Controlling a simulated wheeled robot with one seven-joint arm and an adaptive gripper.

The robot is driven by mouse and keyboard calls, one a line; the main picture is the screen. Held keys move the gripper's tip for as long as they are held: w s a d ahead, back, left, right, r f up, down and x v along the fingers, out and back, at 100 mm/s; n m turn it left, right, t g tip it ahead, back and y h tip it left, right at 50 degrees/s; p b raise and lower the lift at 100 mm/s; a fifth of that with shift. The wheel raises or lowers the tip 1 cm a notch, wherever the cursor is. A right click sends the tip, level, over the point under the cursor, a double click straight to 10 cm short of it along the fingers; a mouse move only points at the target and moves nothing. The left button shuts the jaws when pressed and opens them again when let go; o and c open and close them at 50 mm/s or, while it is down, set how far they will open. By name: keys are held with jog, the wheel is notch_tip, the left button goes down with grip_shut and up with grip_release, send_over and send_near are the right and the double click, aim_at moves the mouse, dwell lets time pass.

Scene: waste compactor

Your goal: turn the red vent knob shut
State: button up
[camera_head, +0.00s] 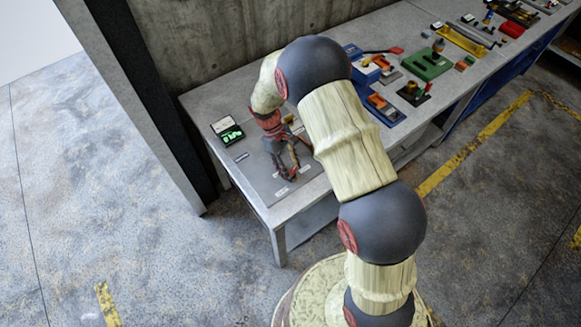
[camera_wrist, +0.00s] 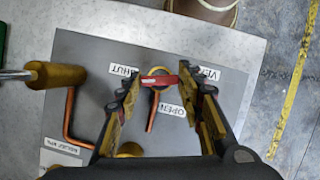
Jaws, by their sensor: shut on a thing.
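The red vent knob (camera_wrist: 160,81) is a short red bar over a round brass fitting on a grey panel (camera_wrist: 85,55). In the wrist view the bar lies nearly level across the picture, between my fingertips. My gripper (camera_wrist: 160,80) is shut on it, one finger at each end. Labels reading VENT (camera_wrist: 208,73), SHUT (camera_wrist: 124,71) and OPEN (camera_wrist: 172,109) stand around the knob, upside down in this view. In the head view my gripper (camera_head: 289,172) is low over the panel at the near end of the bench; the knob is hard to make out there.
A brass-coloured handle (camera_wrist: 55,75) on a metal rod and a copper pipe (camera_wrist: 70,115) stand left of the knob in the wrist view. A small box with a green display (camera_head: 228,131) sits at the bench's left edge. Several tools and devices line the bench (camera_head: 265,92) farther back.

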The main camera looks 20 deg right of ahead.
jog(key=shift+w+d+m+y, duration=0.1)
jog(key=shift+m+y, duration=0.5)
jog(key=shift+m, duration=0.9)
jog(key=o, duration=1.2)
jog(key=shift+g, duration=0.3)
jog(key=shift+c, duration=0.2)
jog(key=v, duration=1.2)
jog(key=shift+m, duration=0.3)
